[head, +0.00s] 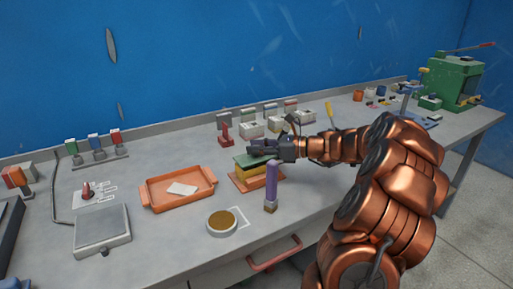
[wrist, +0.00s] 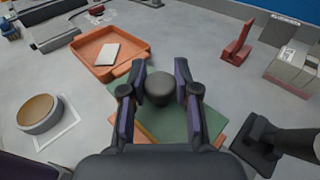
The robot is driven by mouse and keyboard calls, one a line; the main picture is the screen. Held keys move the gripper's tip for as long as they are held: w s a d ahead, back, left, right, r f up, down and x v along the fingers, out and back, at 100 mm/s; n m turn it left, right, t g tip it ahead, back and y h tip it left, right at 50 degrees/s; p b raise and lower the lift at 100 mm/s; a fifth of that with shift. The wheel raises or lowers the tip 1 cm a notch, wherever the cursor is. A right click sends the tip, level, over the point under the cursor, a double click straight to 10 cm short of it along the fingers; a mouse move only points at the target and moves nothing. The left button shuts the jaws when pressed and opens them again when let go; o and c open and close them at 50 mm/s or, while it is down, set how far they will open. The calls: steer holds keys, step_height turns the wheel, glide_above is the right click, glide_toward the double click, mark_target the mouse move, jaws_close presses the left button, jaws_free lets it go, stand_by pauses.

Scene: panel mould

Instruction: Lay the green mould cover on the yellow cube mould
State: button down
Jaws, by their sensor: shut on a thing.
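The green mould cover (head: 246,160) is a flat plate with a dark round knob; it also shows in the wrist view (wrist: 175,128). My gripper (head: 258,149) is shut on the cover's knob, which sits between the two fingers in the wrist view (wrist: 160,88). The yellow cube mould (head: 258,173) is directly under the cover on an orange base plate (head: 243,182). The cover looks roughly level on or just above the mould; I cannot tell whether they touch all round. In the wrist view the cover hides the mould.
A purple-handled tool (head: 271,183) stands upright just in front of the mould. An orange tray (head: 150,201) holding a pale slab is to the left. A round brown-topped dish (head: 221,222) is in front. A red stand (head: 225,135) and grey blocks are behind.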

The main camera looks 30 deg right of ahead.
steer(key=shift+f, duration=0.6)
steer(key=c, duration=0.8)
jaws_free()
steer(key=shift+c, duration=0.2)
steer(key=shift+r, duration=0.55)
steer(key=v, duration=1.2)
